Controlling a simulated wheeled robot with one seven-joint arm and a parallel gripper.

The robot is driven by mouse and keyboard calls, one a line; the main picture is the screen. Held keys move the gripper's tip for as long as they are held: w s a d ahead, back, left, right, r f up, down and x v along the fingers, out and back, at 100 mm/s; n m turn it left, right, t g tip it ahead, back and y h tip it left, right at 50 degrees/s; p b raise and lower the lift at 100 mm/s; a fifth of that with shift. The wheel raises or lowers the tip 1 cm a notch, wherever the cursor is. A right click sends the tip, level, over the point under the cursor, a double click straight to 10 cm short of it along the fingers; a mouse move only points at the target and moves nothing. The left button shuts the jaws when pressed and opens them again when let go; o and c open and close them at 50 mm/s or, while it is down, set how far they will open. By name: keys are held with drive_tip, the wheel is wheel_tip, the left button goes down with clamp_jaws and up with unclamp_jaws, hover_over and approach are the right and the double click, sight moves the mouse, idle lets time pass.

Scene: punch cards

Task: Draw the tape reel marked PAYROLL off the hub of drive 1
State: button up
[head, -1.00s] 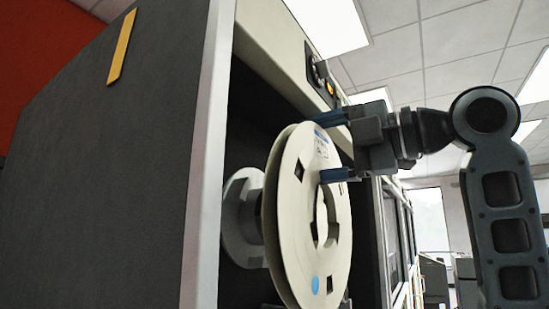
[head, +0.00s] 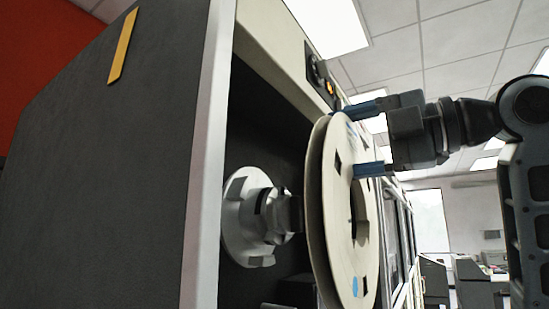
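A cream tape reel (head: 341,240) stands upright, nearly edge-on, in the head view. A blue dot shows low on its face; no PAYROLL lettering is readable. My gripper (head: 368,138) is at the reel's upper right, with one blue-tipped finger at the top rim and the other on the front face. It appears shut on the reel's rim. The drive's silver hub (head: 258,218) is bare to the left, with a visible gap between its end and the reel.
The tape drive cabinet (head: 210,160) has a pale front edge and a dark recess. A control panel with a lit orange lamp (head: 330,88) is above the reel. Other cabinets stand at the far right. Open room lies at right, in front of the drive.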

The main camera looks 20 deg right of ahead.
drive_tip(key=shift+v, duration=3.2)
